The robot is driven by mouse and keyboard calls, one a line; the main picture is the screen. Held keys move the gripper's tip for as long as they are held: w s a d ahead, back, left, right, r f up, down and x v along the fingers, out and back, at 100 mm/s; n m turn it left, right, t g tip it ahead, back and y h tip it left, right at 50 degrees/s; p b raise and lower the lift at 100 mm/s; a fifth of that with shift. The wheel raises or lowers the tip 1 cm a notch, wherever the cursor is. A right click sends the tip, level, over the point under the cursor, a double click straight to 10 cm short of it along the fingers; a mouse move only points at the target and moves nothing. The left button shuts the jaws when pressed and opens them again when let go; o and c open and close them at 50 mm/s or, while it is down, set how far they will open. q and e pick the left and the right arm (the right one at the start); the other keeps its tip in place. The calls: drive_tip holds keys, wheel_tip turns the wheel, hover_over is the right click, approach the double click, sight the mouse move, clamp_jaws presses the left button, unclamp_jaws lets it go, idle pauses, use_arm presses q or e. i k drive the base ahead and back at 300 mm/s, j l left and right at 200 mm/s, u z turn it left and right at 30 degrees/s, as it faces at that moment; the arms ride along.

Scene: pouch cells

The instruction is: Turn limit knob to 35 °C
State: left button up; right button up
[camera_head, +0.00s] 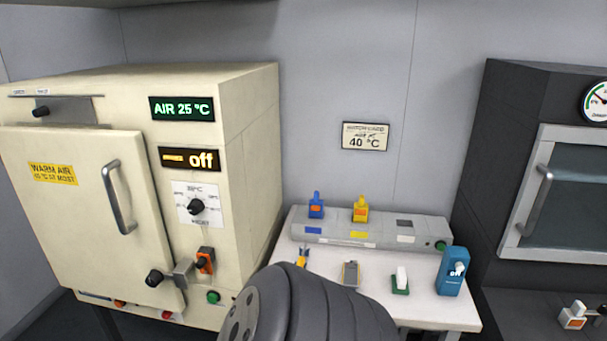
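The limit knob (197,207) is a small black knob on a white dial plate (186,217) on the cream oven's front, right of its door. The plate has small print above and below the knob; the top marking is too small to read surely, and I cannot tell where the knob points. Above it, a green display (182,109) reads "AIR 25 °C" and an amber display (189,159) reads "off". Neither of my grippers shows; a dark ribbed arm part, apparently mine, fills the bottom middle.
A white table (420,305) holds a grey rack (330,232) and a blue device (453,272). A dark cabinet (500,130) stands right.

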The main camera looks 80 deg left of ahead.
sight(166, 315)
drive_tip(key=u, duration=3.55)
